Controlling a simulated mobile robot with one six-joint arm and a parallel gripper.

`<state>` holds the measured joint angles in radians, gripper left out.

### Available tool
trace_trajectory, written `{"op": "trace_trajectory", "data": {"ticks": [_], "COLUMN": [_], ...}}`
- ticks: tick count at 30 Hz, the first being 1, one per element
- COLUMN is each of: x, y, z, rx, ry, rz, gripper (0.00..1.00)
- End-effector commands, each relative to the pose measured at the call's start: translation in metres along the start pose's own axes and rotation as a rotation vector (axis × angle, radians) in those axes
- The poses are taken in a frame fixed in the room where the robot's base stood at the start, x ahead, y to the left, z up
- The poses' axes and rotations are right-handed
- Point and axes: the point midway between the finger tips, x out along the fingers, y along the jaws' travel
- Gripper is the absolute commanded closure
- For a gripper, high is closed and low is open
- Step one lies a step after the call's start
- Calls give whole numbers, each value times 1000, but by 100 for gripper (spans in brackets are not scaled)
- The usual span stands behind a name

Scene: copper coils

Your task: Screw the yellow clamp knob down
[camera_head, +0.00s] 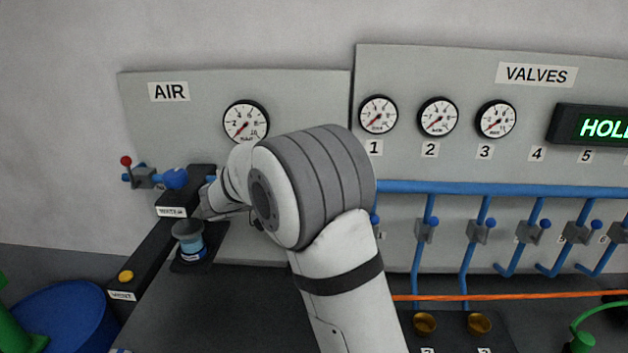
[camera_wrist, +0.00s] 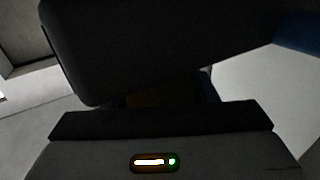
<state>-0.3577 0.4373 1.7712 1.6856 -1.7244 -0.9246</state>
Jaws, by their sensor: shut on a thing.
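My gripper (camera_head: 215,207) is at the dark fixture on the left, beside the blue-and-grey cup, and is partly hidden by my own arm. In the wrist view it is shut on a dim yellow-brown thing (camera_wrist: 150,94), which seems to be the yellow clamp knob. Only a shadowed strip of the knob shows between dark shapes. The knob cannot be made out in the head view. The labelled dark fixture (camera_head: 150,250) runs from the wall toward the front left.
The blue-and-grey cup (camera_head: 188,240) stands on a dark pad close below my gripper. A yellow button (camera_head: 126,276) sits above the VENT label. A red-tipped lever (camera_head: 127,161) and the AIR panel (camera_head: 300,100) are behind. A blue drum (camera_head: 60,315) is at lower left.

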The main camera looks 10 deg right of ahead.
Motion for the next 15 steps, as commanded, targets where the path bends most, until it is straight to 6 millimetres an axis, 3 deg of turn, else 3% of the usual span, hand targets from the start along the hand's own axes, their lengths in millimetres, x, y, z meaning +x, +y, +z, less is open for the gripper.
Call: {"op": "trace_trajectory", "data": {"ticks": [2, 3, 10, 15], "x": [0, 0, 0, 0], "y": [0, 0, 0, 0], "z": [0, 0, 0, 0], "rx": [2, 2, 1, 1], "ry": [0, 0, 0, 0], "rz": [0, -1, -1, -1], "gripper": [71, 45, 27, 26]}}
